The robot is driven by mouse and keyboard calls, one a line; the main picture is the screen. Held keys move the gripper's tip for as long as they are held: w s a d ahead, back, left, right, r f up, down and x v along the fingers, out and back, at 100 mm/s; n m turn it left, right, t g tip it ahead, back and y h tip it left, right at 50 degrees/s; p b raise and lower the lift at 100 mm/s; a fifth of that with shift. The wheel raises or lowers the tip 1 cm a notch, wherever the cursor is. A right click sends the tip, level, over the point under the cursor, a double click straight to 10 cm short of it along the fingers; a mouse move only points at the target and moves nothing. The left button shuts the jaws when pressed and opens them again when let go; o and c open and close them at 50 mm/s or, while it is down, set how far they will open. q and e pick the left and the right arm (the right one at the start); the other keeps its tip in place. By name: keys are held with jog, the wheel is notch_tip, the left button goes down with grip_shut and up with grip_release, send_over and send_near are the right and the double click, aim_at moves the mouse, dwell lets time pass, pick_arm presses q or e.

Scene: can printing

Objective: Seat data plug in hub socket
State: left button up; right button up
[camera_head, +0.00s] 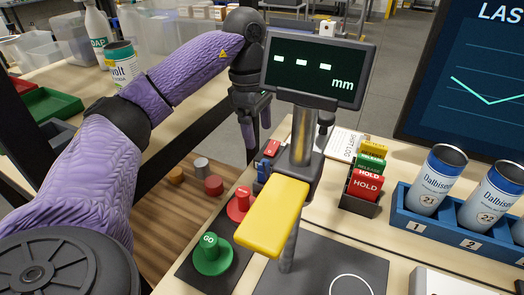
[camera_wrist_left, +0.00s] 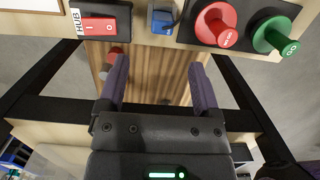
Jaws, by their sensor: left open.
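A small blue block (camera_head: 263,170), which looks like the data plug, is at the table edge. It also shows at the top of the left wrist view (camera_wrist_left: 163,18), between a panel labelled HUB with a red rocker switch (camera_wrist_left: 100,24) and the red and green buttons. The same switch (camera_head: 272,148) shows in the head view. I cannot make out a hub socket opening. My left gripper (camera_head: 257,125) is open and empty, pointing down by the table edge. In the wrist view its fingers (camera_wrist_left: 158,68) are spread, apart from the blue block. My right gripper is not in view.
A gauge with a display (camera_head: 318,72) stands on a post. A card holder (camera_head: 360,201) and blue can rack (camera_head: 455,235) are to the right.

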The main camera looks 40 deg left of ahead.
aim_at(263, 162)
pick_arm(q)
jog(key=f+b, duration=0.1)
jog(key=f, duration=0.1)
jog(key=f+b, duration=0.1)
jog(key=f, duration=0.2)
jog(key=d+f+b, duration=0.1)
jog(key=f, duration=0.1)
jog(key=shift+d+f, duration=0.1)
jog(key=shift+f, duration=0.2)
jog(key=shift+d+f, duration=0.1)
jog(key=shift+f, duration=0.4)
jog(key=shift+r, duration=0.1)
jog(key=shift+c, duration=0.2)
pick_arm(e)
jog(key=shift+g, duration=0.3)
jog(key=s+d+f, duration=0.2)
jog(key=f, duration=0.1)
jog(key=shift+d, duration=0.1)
pick_arm(q)
jog(key=c, duration=0.7)
grip_shut()
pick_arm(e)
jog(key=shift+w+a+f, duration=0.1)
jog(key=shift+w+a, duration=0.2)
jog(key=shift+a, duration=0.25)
